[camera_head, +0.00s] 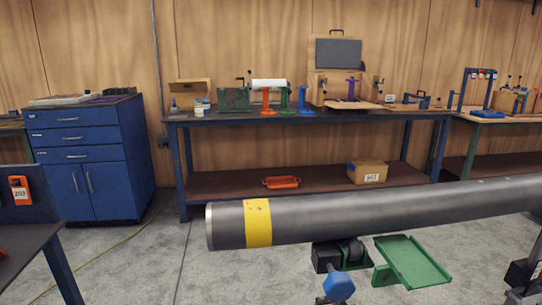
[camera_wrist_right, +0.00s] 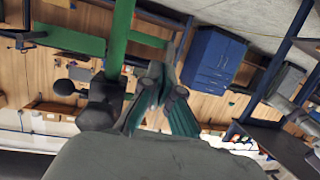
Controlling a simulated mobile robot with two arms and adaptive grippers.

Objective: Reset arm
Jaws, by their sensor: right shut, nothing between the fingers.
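My right gripper (camera_wrist_right: 163,85) shows in the right wrist view, above its dark grey body. Its fingers are together with nothing between them. The head view shows neither gripper. A large grey pipe (camera_head: 370,215) with a yellow band (camera_head: 257,223) near its left end lies across the head view. A black roller support (camera_head: 341,254) shows below the pipe, with a green tray (camera_head: 413,262) beside it and a blue knob-like part (camera_head: 339,287) in front. The wrist view is tilted, and a green bar (camera_wrist_right: 119,40) passes near the fingers there.
A long workbench (camera_head: 340,117) with tools stands along the wooden wall. A cardboard box (camera_head: 367,172) and an orange item (camera_head: 281,182) lie on its lower shelf. A blue cabinet (camera_head: 95,155) stands at left; it also shows in the wrist view (camera_wrist_right: 213,60). Concrete floor lies open between.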

